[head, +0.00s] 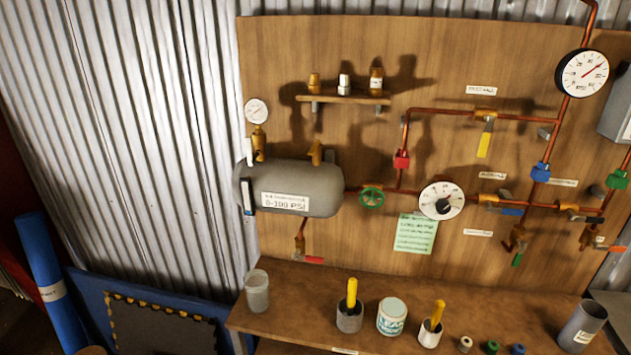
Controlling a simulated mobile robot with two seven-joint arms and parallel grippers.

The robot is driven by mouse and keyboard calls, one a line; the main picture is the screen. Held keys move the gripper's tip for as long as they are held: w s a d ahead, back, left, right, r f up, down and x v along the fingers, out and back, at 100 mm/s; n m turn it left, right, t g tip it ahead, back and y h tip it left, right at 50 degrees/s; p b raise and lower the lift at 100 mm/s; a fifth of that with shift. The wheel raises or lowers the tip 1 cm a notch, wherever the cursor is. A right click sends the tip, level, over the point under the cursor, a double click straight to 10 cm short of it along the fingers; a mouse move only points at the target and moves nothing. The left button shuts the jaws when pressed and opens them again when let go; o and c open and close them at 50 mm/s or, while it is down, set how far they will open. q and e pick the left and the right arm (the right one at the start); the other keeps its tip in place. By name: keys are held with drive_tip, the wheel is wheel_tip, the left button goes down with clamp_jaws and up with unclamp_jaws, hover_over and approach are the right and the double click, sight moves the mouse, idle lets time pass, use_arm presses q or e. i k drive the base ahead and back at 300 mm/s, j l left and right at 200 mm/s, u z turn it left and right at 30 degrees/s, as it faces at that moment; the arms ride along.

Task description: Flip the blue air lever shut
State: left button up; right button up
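A blue lever (511,211) shows on a brass valve (488,199) in the copper pipe, right of the large round dial. It points right, roughly along the pipe, tilted slightly down. A blue fitting (540,172) sits on the vertical pipe. Neither of my grippers is in view.
A grey tank (300,188) with a gauge hangs on the wooden board. A yellow lever (484,144) hangs down above, and red and green levers sit lower. A bench (310,310) below holds cups and jars. Clear space lies before the board.

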sight(509, 211)
drive_tip(key=z, duration=1.4)
drive_tip(key=i+l, duration=0.1)
drive_tip(key=l, duration=0.2)
drive_tip(key=i+l, duration=0.1)
drive_tip(key=l, duration=0.2)
drive_tip(key=k+z, duration=0.05)
